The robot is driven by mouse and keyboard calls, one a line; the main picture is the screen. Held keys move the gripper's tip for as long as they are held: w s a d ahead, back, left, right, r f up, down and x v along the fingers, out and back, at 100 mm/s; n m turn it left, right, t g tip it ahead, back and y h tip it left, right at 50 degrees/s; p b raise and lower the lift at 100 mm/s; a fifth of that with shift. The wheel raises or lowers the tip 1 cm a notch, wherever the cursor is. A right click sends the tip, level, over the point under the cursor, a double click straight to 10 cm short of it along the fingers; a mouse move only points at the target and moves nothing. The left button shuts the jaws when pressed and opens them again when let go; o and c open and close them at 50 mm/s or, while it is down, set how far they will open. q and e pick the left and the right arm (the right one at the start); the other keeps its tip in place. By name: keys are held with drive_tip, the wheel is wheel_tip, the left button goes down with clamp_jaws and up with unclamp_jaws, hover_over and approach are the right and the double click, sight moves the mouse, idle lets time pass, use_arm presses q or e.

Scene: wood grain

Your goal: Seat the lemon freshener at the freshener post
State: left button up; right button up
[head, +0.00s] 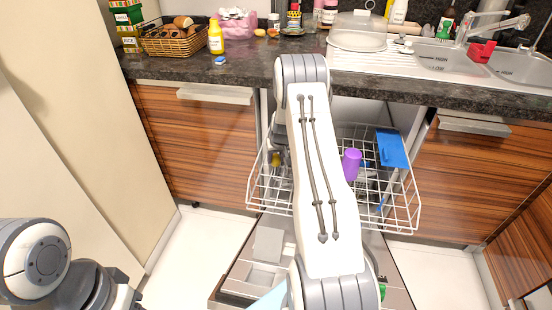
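A small yellow thing (276,159), which looks like the lemon freshener, shows at the left side of the dishwasher's upper rack (256,196). My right gripper (275,149) points down at the rack's left side, right at the yellow thing. The fingers are too small and partly covered to show whether they are closed on it. The freshener post cannot be made out; my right arm covers the middle of the rack. My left arm is at the lower left, and its fingertips are not clearly in the picture.
A purple cup (352,163) and a blue item (392,148) are in the rack's right part. A lower drawer with grey compartments (268,246) is pulled out below. The counter above holds a bread basket (178,38), a yellow bottle (216,37) and a sink (450,57). Floor is clear on both sides.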

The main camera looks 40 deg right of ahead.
drive_tip(key=o, duration=0.3)
drive_tip(key=p+v, duration=0.1)
drive_tip(key=v, duration=0.9)
drive_tip(key=shift+s+r, duration=0.15)
drive_tip(key=shift+s, duration=0.05)
